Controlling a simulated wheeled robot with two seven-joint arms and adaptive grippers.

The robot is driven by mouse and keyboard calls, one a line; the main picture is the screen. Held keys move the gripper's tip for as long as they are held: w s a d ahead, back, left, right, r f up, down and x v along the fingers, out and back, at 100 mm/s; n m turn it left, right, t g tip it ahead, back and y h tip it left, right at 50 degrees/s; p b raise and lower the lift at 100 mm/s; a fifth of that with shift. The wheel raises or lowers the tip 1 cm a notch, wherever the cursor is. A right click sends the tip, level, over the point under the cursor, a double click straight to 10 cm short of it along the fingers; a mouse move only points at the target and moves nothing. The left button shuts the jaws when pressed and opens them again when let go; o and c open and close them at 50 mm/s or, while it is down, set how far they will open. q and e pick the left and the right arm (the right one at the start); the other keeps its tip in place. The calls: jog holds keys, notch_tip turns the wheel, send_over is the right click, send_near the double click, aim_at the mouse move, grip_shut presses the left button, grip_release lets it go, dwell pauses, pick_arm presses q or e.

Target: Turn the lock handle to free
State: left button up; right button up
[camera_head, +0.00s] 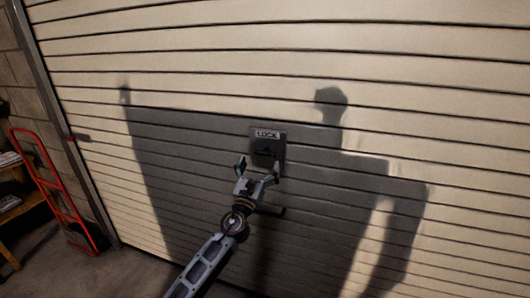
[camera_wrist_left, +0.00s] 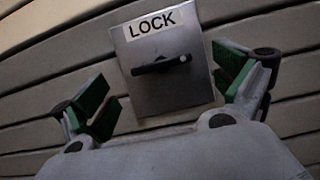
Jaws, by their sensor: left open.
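The lock plate (camera_head: 282,136) is a grey metal plate with a white "LOCK" label on the slatted garage door. In the left wrist view the plate (camera_wrist_left: 189,92) fills the upper middle, and its dark lock handle (camera_wrist_left: 160,65) lies roughly level across the picture. The handle also shows as a dark shape in the head view (camera_head: 266,151). My left gripper (camera_head: 257,165) is open and empty, just in front of the plate's lower part. Its green-padded fingers (camera_wrist_left: 165,95) stand apart on either side of the plate. I see no contact with the handle. My right gripper is not in view.
The slatted garage door (camera_head: 400,60) fills most of the view, with my shadow on it. A red hand truck (camera_head: 58,190) and a shelf (camera_head: 15,205) stand at the left. The floor (camera_head: 135,272) at lower left is clear.

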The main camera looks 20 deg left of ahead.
aim_at(264, 155)
pick_arm(q)
jog(key=shift+x, duration=3.05)
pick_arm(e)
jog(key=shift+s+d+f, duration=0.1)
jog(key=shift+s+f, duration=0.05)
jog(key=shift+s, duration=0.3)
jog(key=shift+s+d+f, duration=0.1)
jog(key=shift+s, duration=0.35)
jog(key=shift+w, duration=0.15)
pick_arm(q)
jog(key=c, duration=1)
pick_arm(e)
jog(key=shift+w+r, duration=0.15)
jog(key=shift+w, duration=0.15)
